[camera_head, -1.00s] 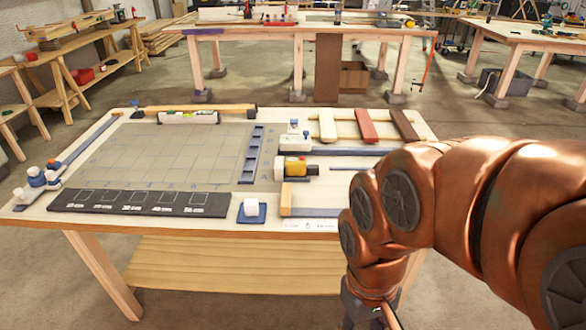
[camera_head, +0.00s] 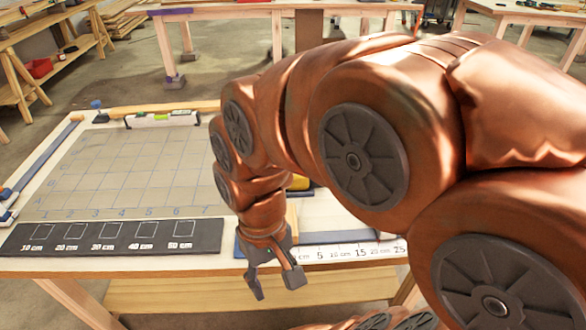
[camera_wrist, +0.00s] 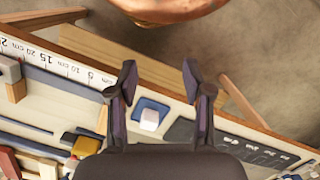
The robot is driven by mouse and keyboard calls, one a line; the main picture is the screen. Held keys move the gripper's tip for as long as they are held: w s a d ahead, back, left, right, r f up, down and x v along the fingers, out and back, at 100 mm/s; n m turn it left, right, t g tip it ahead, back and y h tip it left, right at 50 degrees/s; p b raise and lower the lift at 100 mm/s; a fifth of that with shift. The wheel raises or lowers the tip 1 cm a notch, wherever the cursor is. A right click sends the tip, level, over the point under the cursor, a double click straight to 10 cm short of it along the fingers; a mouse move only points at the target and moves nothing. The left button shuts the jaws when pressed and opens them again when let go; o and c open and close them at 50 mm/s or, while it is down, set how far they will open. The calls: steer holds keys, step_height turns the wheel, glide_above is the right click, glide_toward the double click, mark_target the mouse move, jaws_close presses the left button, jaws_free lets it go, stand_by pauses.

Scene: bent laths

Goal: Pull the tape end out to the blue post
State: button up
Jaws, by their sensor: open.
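My gripper (camera_head: 275,285) is open and empty, pointing down near the table's front edge. In the wrist view, its fingers (camera_wrist: 158,78) spread on either side of a white block (camera_wrist: 149,120) on a blue pad (camera_wrist: 139,104). A yellow and dark tape measure (camera_wrist: 86,146) appears lower left in the wrist view, apart from the fingers. In the head view my arm hides nearly all of it. I cannot make out the tape end. A small blue-topped piece (camera_head: 96,104) stands at the table's far left; I cannot tell whether it is the blue post.
A white printed ruler strip (camera_head: 350,252) runs along the front right edge. A black panel with marked squares (camera_head: 110,237) lies front left, before a grey grid mat (camera_head: 125,170). A level (camera_head: 163,119) lies at the back. A wooden block (camera_head: 291,215) stands beside my gripper.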

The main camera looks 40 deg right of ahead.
steer(key=w+d+m+t+y+b, duration=0.2)
steer(key=w+d+m+b, duration=0.2)
steer(key=w+d+m, duration=1.05)
steer(key=w+d+f+m+t+y+b, duration=0.15)
steer(key=d+m, duration=0.25)
steer(key=d, duration=0.6)
steer(key=w+d+f+m+t+b, duration=0.1)
steer(key=w+d+f+m, duration=0.3)
steer(key=d, duration=0.6)
steer(key=shift+m, duration=0.45)
steer(key=shift+s+p+x, duration=0.15)
steer(key=shift+p+x, duration=0.05)
steer(key=shift+x, duration=1.35)
steer(key=shift+s+p+x, duration=0.15)
steer(key=shift+p+x, duration=0.05)
steer(key=shift+x, duration=1.35)
steer(key=shift+c, duration=0.4)
jaws_close()
